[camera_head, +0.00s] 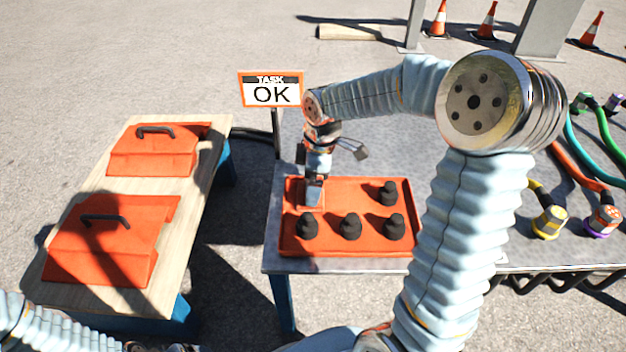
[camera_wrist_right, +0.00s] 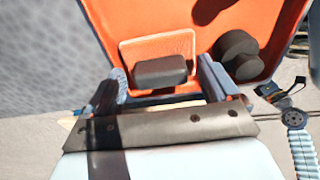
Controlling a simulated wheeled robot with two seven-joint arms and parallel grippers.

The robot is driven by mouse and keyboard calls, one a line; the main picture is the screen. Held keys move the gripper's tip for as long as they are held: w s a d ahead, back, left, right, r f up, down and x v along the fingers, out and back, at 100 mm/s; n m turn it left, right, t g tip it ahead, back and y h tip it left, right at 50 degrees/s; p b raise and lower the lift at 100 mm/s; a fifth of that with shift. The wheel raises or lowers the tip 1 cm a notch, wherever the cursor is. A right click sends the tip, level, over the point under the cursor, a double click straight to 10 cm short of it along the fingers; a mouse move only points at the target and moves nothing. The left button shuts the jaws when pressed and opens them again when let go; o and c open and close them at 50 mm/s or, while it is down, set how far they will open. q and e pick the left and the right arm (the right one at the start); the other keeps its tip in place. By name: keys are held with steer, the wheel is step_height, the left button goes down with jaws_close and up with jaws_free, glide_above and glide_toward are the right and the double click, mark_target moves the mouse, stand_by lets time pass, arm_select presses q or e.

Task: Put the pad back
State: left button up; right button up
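The pad looks like a small orange square with a pale edge and a dark grey block on top. It sits in the far left corner of the orange tray (camera_head: 372,250). In the right wrist view the pad (camera_wrist_right: 140,47) and its grey block (camera_wrist_right: 160,71) show clearly. My right gripper (camera_head: 314,196) is low over the pad and hides much of it in the head view. In the wrist view its fingers (camera_wrist_right: 163,80) stand apart on either side of the block, with small gaps. My left arm shows at the bottom left; its gripper is not clearly visible.
Several black knobs (camera_head: 350,228) stand in the tray. An "OK" sign (camera_head: 271,90) stands behind. Two orange lidded boxes (camera_head: 150,158) sit on a wooden table at left. Cables with yellow (camera_head: 548,222) and orange plugs lie at right.

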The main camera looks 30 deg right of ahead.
steer(key=shift+r, duration=0.25)
step_height(320, 180, up, 12)
steer(key=d+p, duration=0.1)
steer(key=p, duration=0.1)
steer(key=shift+s, duration=0.35)
steer(key=shift+d+f, duration=0.1)
steer(key=shift+f, duration=0.05)
